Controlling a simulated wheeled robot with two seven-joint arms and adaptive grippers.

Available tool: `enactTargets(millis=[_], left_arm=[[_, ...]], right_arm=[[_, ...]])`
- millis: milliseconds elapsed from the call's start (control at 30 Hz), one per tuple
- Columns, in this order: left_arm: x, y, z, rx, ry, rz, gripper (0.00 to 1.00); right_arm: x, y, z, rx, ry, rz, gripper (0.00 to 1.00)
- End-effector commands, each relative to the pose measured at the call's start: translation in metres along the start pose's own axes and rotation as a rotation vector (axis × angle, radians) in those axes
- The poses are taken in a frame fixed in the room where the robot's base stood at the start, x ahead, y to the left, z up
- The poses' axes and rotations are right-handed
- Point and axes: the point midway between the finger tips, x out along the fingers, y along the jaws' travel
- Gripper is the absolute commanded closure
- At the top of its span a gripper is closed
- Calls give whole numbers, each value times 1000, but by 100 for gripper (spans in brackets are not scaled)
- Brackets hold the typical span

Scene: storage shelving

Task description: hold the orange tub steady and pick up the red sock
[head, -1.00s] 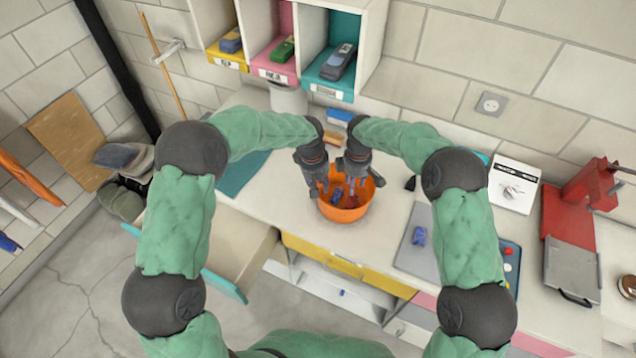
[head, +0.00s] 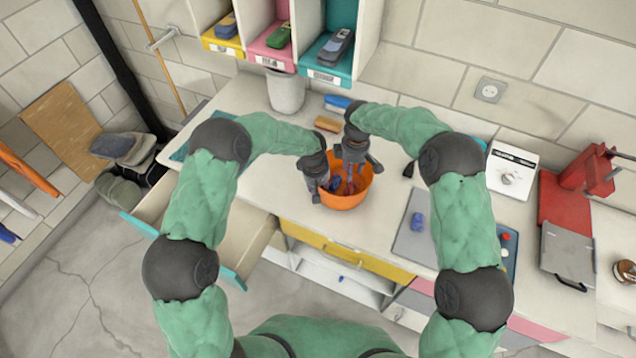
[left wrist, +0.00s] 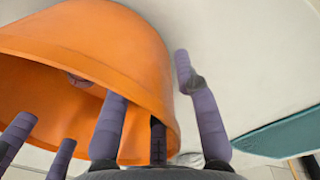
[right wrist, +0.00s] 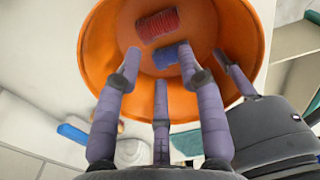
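The orange tub (head: 346,201) stands upright on the worktop. The red sock (right wrist: 157,23) lies on the tub's floor beside a blue sock-like roll (right wrist: 165,57). My left gripper (head: 317,196) is at the tub's left rim. In the left wrist view, its fingers (left wrist: 148,85) straddle the tub wall (left wrist: 145,60), one outside and others inside, with gaps visible. My right gripper (head: 350,184) points down into the tub. In the right wrist view, its spread fingers (right wrist: 157,60) are empty, near the blue roll and short of the red sock.
A grey mat (head: 412,235) with a blue item (head: 417,221) lies right of the tub. A brown brush or block (head: 327,124) and a grey cup (head: 286,92) are behind it. An open drawer (head: 245,247) juts out at front left. Cubbies (head: 327,73) hang above.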

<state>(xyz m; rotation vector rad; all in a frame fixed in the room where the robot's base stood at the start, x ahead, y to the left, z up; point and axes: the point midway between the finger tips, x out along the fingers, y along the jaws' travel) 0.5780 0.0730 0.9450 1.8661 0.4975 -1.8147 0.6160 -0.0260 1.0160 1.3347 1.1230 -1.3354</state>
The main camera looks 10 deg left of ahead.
Motion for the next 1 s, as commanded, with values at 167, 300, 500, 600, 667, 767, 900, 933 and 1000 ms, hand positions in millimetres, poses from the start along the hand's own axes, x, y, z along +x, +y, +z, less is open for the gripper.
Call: enactTargets(millis=[167,300,500,600,667,767,900,933,1000], left_arm=[[3,0,0,0,0,0,70],[3,0,0,0,0,0,70],[3,0,0,0,0,0,100],[3,0,0,0,0,0,100],[3,0,0,0,0,0,100],[3,0,0,0,0,0,100],[3,0,0,0,0,0,100],[3,0,0,0,0,0,100],[3,0,0,0,0,0,100]], right_arm=[[0,0,0,0,0,0,61],[0,0,0,0,0,0,61],[0,0,0,0,0,0,61],[0,0,0,0,0,0,61],[0,0,0,0,0,0,61],[0,0,0,0,0,0,61],[0,0,0,0,0,0,58],[0,0,0,0,0,0,50],[0,0,0,-8,1,0,32]])
